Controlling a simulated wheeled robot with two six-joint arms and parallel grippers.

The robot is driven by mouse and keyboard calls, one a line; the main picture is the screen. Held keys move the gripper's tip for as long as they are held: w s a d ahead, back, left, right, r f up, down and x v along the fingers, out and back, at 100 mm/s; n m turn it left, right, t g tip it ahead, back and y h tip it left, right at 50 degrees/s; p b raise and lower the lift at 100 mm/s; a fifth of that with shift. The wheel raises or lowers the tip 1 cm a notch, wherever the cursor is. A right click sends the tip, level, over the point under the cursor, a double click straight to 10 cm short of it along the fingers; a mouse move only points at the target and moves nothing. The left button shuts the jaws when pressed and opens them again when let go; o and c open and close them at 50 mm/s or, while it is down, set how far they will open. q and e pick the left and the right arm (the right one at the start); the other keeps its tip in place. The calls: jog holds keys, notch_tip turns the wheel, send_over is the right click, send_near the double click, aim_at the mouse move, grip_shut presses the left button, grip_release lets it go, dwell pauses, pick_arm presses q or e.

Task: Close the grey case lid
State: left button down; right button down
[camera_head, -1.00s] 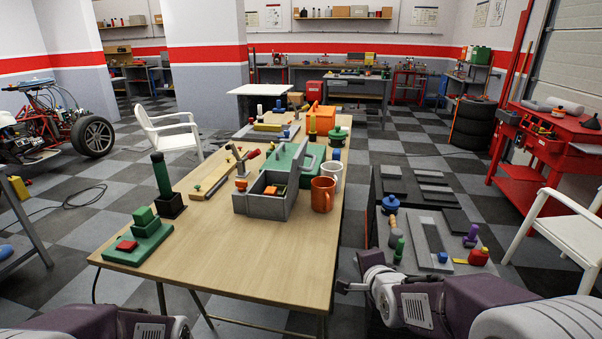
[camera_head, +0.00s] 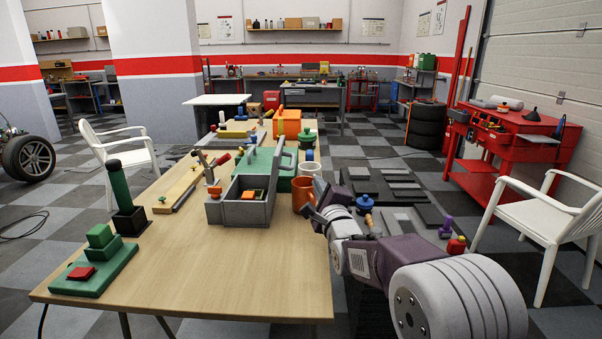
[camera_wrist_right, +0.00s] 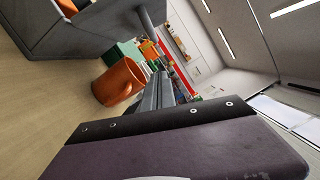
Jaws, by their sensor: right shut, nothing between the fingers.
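The grey case (camera_head: 247,212) stands on the wooden table with its grey lid (camera_head: 288,160) open, tilted up at the right and back. Small orange and green blocks lie inside it. Its grey body also fills the upper left of the right wrist view (camera_wrist_right: 75,35). My right gripper (camera_head: 308,212) is shut and empty, right of the case beside the orange mug (camera_head: 301,197), apart from the lid. Its fingers show in the right wrist view (camera_wrist_right: 160,88), with the orange mug (camera_wrist_right: 117,82) just left of them. My left gripper is out of view.
A white mug (camera_head: 311,170) stands behind the orange mug. A green box (camera_head: 262,163) is behind the case. A wooden board with a clamp (camera_head: 182,190), a dark holder with a green cylinder (camera_head: 130,220) and a green base with blocks (camera_head: 95,275) are left.

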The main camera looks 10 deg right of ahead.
aim_at(284, 167)
jog(key=w+a+r, duration=0.1)
jog(key=w+a, duration=0.2)
jog(key=w, duration=0.2)
jog(key=shift+a+r+p, duration=0.25)
jog(key=shift+r+p, duration=0.05)
jog(key=shift+r, duration=0.1)
jog(key=shift+r, duration=0.15)
